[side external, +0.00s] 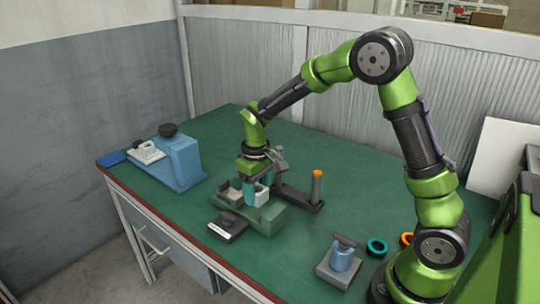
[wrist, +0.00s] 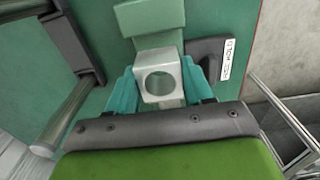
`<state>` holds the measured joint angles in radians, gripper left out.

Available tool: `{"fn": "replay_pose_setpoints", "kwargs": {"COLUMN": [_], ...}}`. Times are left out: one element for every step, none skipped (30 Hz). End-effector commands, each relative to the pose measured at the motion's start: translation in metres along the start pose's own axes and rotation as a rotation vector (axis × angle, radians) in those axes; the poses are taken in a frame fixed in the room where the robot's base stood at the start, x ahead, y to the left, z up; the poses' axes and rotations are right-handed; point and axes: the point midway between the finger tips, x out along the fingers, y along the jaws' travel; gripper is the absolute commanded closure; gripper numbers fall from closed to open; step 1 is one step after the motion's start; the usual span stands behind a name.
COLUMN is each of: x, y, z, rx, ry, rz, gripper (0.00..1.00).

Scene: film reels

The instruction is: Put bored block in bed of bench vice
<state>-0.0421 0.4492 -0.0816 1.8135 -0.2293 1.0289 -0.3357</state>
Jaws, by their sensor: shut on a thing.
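The bored block (wrist: 157,62) is a pale grey block with a round hole, seen between the teal fingers of my gripper (wrist: 160,86) in the wrist view. My gripper is shut on it. In the side view the block (side external: 262,196) shows as a pale piece at the teal fingers of my gripper (side external: 251,192). The green bench vice (side external: 262,219) is directly below; it also shows in the wrist view (wrist: 150,17), beyond the block. The fingers and block hide part of the vice bed, so I cannot tell whether the block touches it.
A black plate with a white label (side external: 228,228) lies beside the vice. An orange-topped post (side external: 317,188) stands behind it. A blue machine (side external: 181,163) is at the far left. A grey stand with a blue cylinder (side external: 341,260) and a teal ring (side external: 377,247) are at right.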

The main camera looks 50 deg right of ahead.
Motion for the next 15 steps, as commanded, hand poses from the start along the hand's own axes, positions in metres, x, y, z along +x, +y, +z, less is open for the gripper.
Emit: {"fn": "replay_pose_setpoints", "kwargs": {"x": [0.0,0.001,0.006,0.011,0.016,0.023,0.027,0.031,0.035,0.036,0.036,0.036,0.036,0.036,0.036], "y": [0.0,0.0,0.0,0.0,0.001,0.0,0.0,0.0,0.0,0.0,0.0,0.0,0.0,0.0,0.0], "z": [-0.004,-0.007,-0.007,-0.006,-0.006,-0.006,-0.006,-0.006,-0.006,-0.006,-0.007,-0.007,-0.007,-0.007,-0.007], "rx": [0.0,0.0,0.0,0.0,-0.001,-0.001,-0.001,-0.001,-0.001,-0.001,0.0,0.0,0.0,0.0,0.0], "ry": [0.001,0.001,-0.004,-0.005,-0.005,-0.005,-0.004,-0.004,-0.003,-0.002,-0.001,0.0,0.0,0.0,0.0], "rz": [0.0,0.0,0.0,0.0,0.001,0.0,0.0,0.0,0.0,0.001,0.0,0.0,0.0,0.0,0.0], "gripper": [0.83,0.83,0.83,0.83,0.83,0.83,0.83,0.83,0.83,0.83,0.83,0.83,0.83,0.83,0.83]}}
